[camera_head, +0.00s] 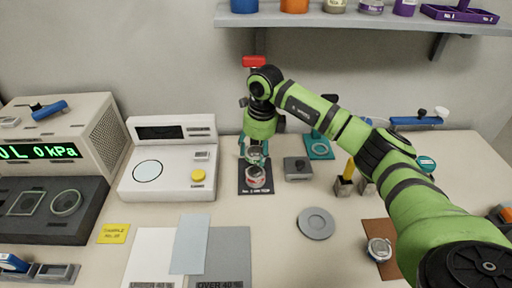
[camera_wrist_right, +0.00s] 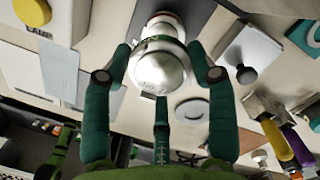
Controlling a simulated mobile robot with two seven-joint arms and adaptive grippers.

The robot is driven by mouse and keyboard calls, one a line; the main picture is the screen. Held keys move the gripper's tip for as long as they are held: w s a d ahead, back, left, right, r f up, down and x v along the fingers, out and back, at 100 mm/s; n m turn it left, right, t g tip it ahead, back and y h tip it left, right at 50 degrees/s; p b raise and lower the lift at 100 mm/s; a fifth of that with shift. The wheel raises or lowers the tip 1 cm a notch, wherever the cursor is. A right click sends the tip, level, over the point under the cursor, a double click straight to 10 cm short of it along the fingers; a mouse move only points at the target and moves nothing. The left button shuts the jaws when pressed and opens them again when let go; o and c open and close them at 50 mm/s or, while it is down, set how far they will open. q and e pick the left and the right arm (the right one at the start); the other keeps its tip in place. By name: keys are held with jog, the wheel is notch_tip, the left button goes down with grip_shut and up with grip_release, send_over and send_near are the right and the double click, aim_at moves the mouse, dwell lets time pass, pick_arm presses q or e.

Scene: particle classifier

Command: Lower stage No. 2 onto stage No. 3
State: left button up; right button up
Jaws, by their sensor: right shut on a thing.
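My right gripper (camera_head: 256,156) is over the dark mat (camera_head: 244,184) at the middle of the bench. In the right wrist view its teal fingers (camera_wrist_right: 160,75) are closed around a shiny silver round piece (camera_wrist_right: 158,68), which I take to be stage No. 2. Past it is a pale, red-marked round piece (camera_wrist_right: 160,22), which I take to be stage No. 3; it also shows below the fingers in the head view (camera_head: 257,178). The two are in line and look close.
A shelf (camera_head: 350,18) overhangs behind.

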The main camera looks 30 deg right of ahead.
aim_at(256, 172)
jog(key=shift+f+b, duration=1.6)
jog(key=shift+f, duration=0.7)
jog(key=shift+f+b, duration=0.35)
jog(key=shift+f, duration=0.15)
jog(key=o, duration=1.3)
jog(key=shift+o, duration=0.2)
jog(key=shift+r, duration=0.25)
notch_tip(256, 172, up, 10)
jog(key=shift+f, duration=0.25)
